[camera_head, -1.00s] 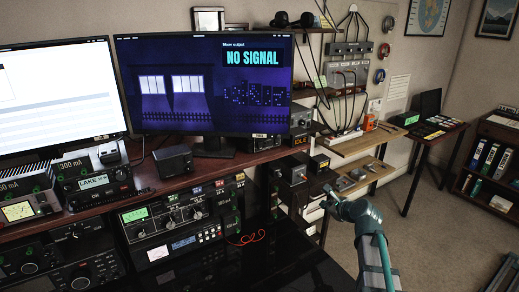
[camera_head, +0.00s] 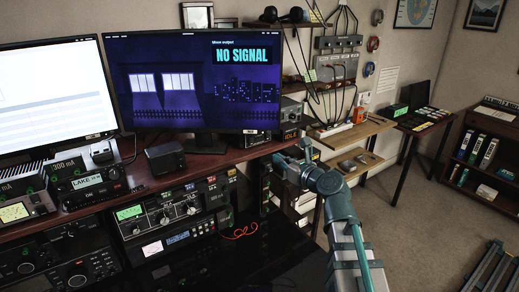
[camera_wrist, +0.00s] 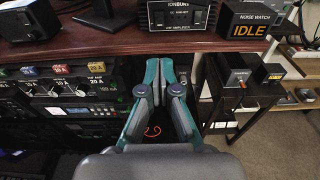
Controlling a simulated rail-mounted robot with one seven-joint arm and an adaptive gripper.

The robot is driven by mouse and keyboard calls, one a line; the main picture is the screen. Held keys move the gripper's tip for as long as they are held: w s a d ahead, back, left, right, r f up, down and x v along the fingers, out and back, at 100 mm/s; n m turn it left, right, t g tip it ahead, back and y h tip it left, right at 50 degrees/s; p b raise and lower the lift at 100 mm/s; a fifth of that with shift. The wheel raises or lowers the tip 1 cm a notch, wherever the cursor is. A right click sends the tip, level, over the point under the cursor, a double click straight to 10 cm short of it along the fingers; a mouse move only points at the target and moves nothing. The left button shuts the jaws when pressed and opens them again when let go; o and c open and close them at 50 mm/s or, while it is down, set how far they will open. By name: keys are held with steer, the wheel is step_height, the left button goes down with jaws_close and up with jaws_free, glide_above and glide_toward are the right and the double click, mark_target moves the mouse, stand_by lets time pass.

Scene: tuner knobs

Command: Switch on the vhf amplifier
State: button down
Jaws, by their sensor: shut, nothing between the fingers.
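My gripper (camera_wrist: 165,66) has teal fingers pointing toward the shelf edge below the amplifier. It is shut and empty, apart from the amplifier. In the head view, my gripper (camera_head: 281,166) is at the desk's right end.
A NOISE WATCH box (camera_wrist: 243,25) reading IDLE stands right of the amplifier. The desk shelf edge (camera_wrist: 110,42) runs across in front of my gripper. A radio rack (camera_wrist: 75,90) is at left below. Small dark boxes (camera_wrist: 237,75) stand on a lower shelf at right.

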mark_target(252, 144)
steer(key=p+x, duration=0.2)
steer(key=x, duration=1)
steer(key=shift+w+a, duration=0.15)
steer(key=shift+w, duration=0.15)
steer(key=shift+w+a+f, duration=0.1)
steer(key=shift+w+a, duration=0.3)
steer(key=shift+w, duration=0.1)
